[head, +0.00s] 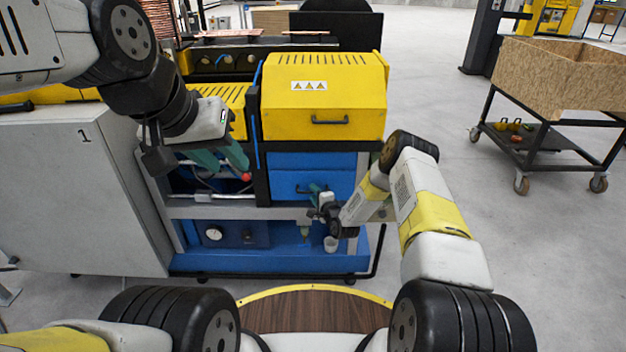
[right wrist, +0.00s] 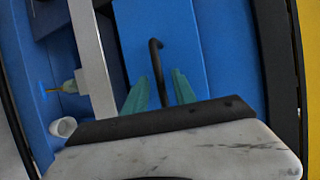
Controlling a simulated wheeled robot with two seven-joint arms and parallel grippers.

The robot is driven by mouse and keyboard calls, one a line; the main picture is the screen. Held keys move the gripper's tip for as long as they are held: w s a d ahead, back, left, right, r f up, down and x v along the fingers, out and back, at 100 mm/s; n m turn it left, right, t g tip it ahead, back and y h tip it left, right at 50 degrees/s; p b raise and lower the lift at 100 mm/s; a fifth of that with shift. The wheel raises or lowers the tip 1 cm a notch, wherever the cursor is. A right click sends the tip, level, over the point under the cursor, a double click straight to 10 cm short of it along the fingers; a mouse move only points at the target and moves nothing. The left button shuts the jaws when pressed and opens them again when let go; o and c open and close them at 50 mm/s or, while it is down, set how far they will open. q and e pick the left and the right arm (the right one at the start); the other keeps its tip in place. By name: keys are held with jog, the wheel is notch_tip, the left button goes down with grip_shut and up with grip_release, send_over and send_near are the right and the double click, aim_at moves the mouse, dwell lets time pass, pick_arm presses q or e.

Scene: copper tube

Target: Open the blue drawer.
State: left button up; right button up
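The blue drawer (head: 338,184) is in the front of the machine, below a plain blue panel. It looks flush with the frame. Its dark bar handle (right wrist: 157,62) shows in the right wrist view, running down between my teal fingers. My right gripper (head: 317,189) is at the drawer front, around the handle. In the right wrist view (right wrist: 160,90) its fingers stand apart on either side of the handle, with visible gaps. My left gripper (head: 222,158) is open and empty in front of the machine's left part, its fingers spread.
A yellow hood (head: 325,98) with its own handle sits above the drawer. A grey cabinet (head: 75,200) stands at the left. A blue lower shelf (head: 290,260) holds a small white cup (head: 331,244). A wooden crate cart (head: 560,80) stands at right on open floor.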

jog(key=shift+w+a+f, duration=0.1)
jog(key=shift+w+a, duration=0.15)
jog(key=shift+w, duration=0.3)
jog(key=shift+c, duration=0.2)
grip_shut()
dwell(0.9)
